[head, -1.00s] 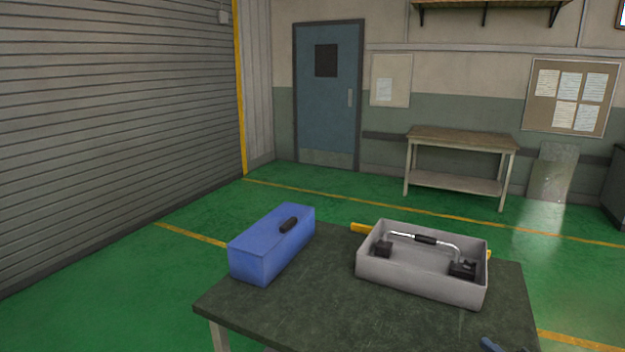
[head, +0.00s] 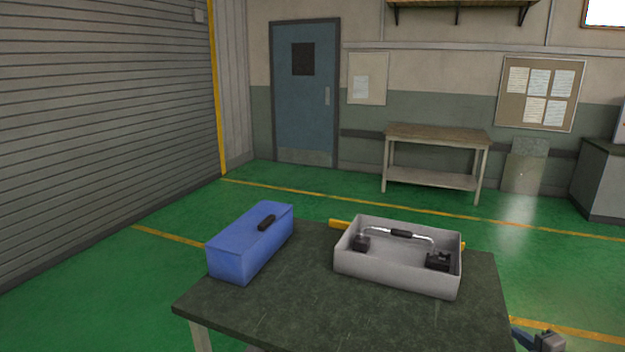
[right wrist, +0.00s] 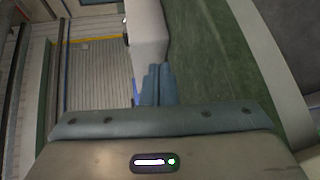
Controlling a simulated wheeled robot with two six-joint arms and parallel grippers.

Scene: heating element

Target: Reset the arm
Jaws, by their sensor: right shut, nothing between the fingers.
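My right gripper (head: 545,340) shows at the lower right of the head view, off the right edge of the table and apart from everything on it. In the right wrist view its blue-grey fingers (right wrist: 158,86) are together with nothing between them. A grey open box (head: 398,270) stands on the dark table (head: 300,315). A bent metal rod with a black middle grip, the heating element (head: 402,233), spans two black blocks inside the box. A blue box (head: 245,250) with a black handle stands on the table's left side. My left gripper is not in view.
A wooden workbench (head: 437,135) stands against the back wall beside a blue door (head: 306,95). A grey cabinet (head: 602,180) is at the far right. The green floor around the table is clear, and the table's front is bare.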

